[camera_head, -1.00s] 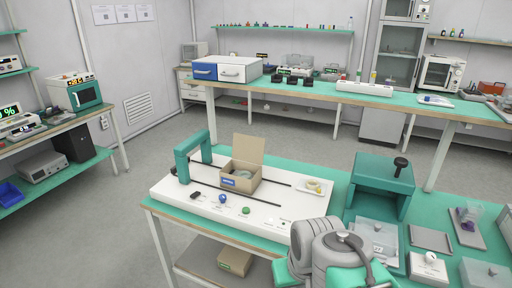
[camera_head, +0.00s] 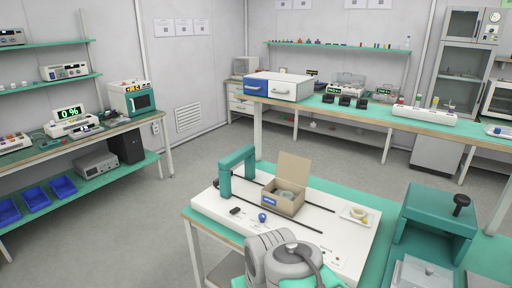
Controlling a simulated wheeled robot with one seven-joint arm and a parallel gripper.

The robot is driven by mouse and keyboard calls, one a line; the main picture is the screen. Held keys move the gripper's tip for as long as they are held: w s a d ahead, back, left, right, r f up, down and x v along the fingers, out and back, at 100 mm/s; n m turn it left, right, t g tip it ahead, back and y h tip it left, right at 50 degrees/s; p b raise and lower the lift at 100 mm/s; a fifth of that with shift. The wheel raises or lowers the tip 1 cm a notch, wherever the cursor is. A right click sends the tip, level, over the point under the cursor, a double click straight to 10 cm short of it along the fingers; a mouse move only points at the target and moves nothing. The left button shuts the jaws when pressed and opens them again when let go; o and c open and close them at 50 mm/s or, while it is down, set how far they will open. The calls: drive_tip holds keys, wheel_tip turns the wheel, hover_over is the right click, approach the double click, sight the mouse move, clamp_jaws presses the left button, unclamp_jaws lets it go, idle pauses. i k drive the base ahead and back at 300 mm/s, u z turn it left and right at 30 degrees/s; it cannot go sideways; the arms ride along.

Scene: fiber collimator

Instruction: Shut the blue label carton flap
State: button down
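A brown cardboard carton (camera_head: 281,208) with a blue label (camera_head: 269,202) on its front stands on a white board (camera_head: 212,207) on the near bench. Its flap (camera_head: 294,168) stands up at the back, so the carton is open. Something pale and round lies inside it. My grey arm shows at the bottom of the view, in front of the board. My gripper is not visible in this view.
A teal arch (camera_head: 237,168) stands on the board to the left of the carton. A small white dish (camera_head: 355,214) with yellowish items is to the right. A blue knob (camera_head: 262,217) sits in front. A large teal press-like box (camera_head: 435,225) stands further right.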

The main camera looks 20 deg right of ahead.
sight(290, 168)
drive_tip(key=u, duration=0.15)
drive_tip(key=i, duration=0.85)
drive_tip(key=z, duration=0.85)
drive_tip(key=i, duration=0.5)
drive_tip(key=z, duration=0.55)
